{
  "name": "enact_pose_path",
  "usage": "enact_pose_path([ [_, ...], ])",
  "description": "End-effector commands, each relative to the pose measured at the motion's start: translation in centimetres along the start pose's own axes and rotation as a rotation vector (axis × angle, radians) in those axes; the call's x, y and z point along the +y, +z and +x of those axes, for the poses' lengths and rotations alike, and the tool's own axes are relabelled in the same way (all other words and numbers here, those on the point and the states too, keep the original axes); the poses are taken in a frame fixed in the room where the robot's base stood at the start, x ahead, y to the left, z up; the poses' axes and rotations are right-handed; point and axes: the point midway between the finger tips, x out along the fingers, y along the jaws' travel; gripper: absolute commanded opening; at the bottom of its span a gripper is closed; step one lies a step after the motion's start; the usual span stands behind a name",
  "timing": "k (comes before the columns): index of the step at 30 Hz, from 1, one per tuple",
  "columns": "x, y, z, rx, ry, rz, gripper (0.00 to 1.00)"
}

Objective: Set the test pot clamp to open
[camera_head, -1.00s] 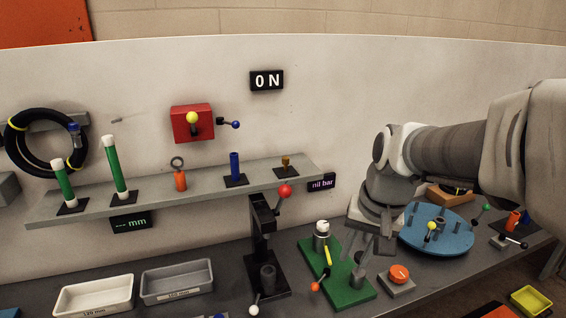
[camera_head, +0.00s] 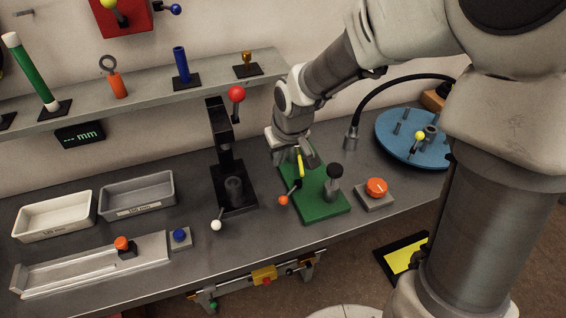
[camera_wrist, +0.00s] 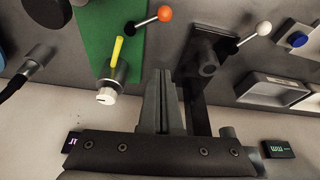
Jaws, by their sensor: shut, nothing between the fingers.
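The green base plate (camera_head: 322,209) stands on the bench and carries a silver cylinder with a pale cap (camera_wrist: 108,92), a yellow bar (camera_head: 300,163) and a lever with an orange ball (camera_head: 283,200). I take this for the test pot and its clamp; which part is the clamp handle I cannot tell. In the wrist view the yellow bar (camera_wrist: 117,50) rises along the cylinder and the orange ball (camera_wrist: 165,14) sits beyond. My gripper (camera_wrist: 160,76) is shut and empty, beside the cylinder. In the head view my gripper (camera_head: 311,156) is above the plate's back end and hides the cylinder.
A black press stand (camera_head: 236,200) with red and white ball levers stands close left. A black-topped post (camera_head: 335,180) is on the plate's right, an orange button (camera_head: 376,187) beside it. A blue turntable (camera_head: 415,148) stands right. Trays (camera_head: 60,226) are far left.

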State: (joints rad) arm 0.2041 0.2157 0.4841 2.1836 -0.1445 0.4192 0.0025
Motion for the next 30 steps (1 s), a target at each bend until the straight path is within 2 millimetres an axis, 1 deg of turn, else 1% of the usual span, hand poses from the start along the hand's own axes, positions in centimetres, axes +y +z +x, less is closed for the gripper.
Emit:
enact_pose_path([
  [5, -0.1, 0.1, 2.1, -0.001, -0.003, -0.003, 0.00],
  [17, -0.2, 0.2, 10.4, -0.003, -0.002, -0.003, 0.00],
  [19, 0.0, 1.1, 9.7, 0.000, 0.001, -0.001, 0.00],
  [24, 0.0, 3.0, 9.4, 0.000, 0.001, -0.001, 0.00],
  [30, 0.0, 3.9, 9.2, 0.000, 0.000, 0.000, 0.00],
])
